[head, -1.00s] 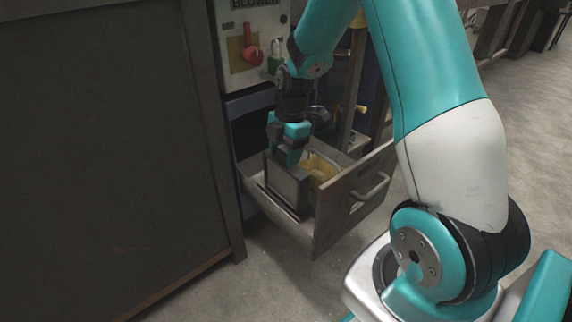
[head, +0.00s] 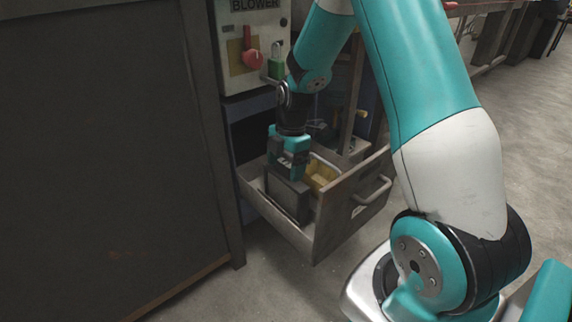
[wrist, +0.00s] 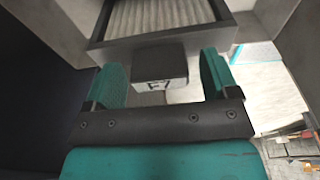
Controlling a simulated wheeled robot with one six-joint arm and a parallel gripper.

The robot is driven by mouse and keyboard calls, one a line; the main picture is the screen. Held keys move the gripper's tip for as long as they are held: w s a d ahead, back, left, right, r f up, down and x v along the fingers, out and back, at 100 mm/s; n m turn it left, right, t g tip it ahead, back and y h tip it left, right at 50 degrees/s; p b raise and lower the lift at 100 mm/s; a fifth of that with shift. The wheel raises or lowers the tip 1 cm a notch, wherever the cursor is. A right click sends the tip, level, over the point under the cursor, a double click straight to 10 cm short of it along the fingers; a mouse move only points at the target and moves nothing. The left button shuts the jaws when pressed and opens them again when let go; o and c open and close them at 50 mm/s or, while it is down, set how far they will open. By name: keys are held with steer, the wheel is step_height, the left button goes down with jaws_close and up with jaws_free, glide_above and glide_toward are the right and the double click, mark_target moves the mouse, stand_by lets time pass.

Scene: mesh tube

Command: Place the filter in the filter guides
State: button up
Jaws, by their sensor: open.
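The filter (head: 288,199) is a dark box-like block standing in the open drawer (head: 337,222) in the head view. In the wrist view the filter (wrist: 160,38) shows a dark frame around pale pleats, with a small black tab (wrist: 160,68) marked with letters on its near side. My gripper (head: 289,174) is just above the filter, pointing down. In the wrist view my gripper (wrist: 163,82) is open, its teal fingers on either side of the tab with gaps showing. I cannot make out the filter guides.
A yellow item (head: 320,172) lies in the drawer beside the filter. The blower panel (head: 254,45) with a red switch and green padlock is behind. A large dark cabinet (head: 110,150) stands at left. Floor is clear in front of the drawer.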

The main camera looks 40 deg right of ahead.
step_height(320, 180, up, 12)
steer(key=d+p, duration=0.2)
steer(key=p, duration=0.4)
steer(key=s+a+r+m+y, duration=0.1)
steer(key=s+a+r+m, duration=0.25)
steer(key=a, duration=0.45)
steer(key=s+a+r+m, duration=0.2)
steer(key=s+a+r, duration=0.25)
steer(key=a, duration=0.35)
steer(key=s+a+r+m, duration=0.2)
steer(key=s+a+m, duration=0.1)
steer(key=s, duration=0.4)
steer(key=s+a+r+m+y, duration=0.1)
steer(key=s+a+r+m, duration=0.1)
steer(key=s+a, duration=0.3)
steer(key=shift+s+r+m, duration=0.15)
steer(key=shift+s+m, duration=0.3)
steer(key=shift+s, duration=0.65)
steer(key=shift+a, duration=0.15)
